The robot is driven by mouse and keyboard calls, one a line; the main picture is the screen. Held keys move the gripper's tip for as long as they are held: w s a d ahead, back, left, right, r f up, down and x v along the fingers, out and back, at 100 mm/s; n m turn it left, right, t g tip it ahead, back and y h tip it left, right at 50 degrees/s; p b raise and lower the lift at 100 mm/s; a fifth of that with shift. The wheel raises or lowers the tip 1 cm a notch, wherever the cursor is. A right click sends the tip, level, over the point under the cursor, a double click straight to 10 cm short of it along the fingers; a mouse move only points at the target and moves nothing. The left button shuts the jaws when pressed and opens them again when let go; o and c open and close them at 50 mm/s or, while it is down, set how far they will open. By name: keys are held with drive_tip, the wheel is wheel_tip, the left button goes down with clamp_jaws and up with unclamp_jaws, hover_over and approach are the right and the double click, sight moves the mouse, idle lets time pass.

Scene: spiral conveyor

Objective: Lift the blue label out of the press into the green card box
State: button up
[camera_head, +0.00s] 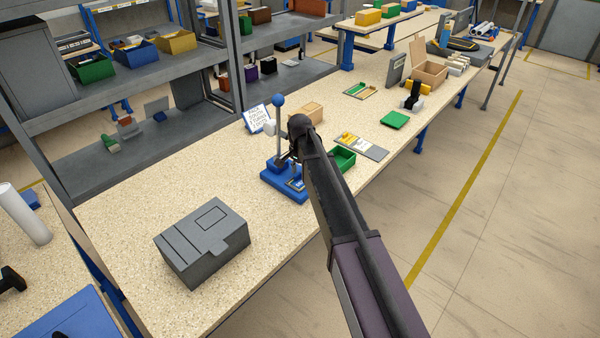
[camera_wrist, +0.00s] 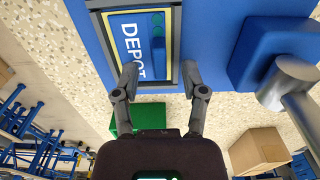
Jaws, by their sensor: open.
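The label (camera_wrist: 146,45), blue with white "DEPOT" lettering and a pale yellow border, lies on the blue base of the press (camera_wrist: 212,25) in the wrist view. In the head view, the press (camera_head: 283,190) has a lever with a blue ball, and a small part of the label (camera_head: 296,184) shows. My gripper (camera_wrist: 160,70) is open, its fingertips on either side of the label's lower end; whether they touch it I cannot tell. My arm partly hides this in the head view. The green card box (camera_head: 345,157) stands just right of the press, and also shows in the wrist view (camera_wrist: 140,117).
A grey box (camera_head: 203,242) sits at the near left of the bench. A cardboard box (camera_head: 306,112) and a sign (camera_head: 257,119) stand behind the press. A tray of cards (camera_head: 362,146) lies right of the card box. The bench between grey box and press is clear.

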drive_tip(key=shift+f, duration=0.2)
clamp_jaws()
idle(0.5)
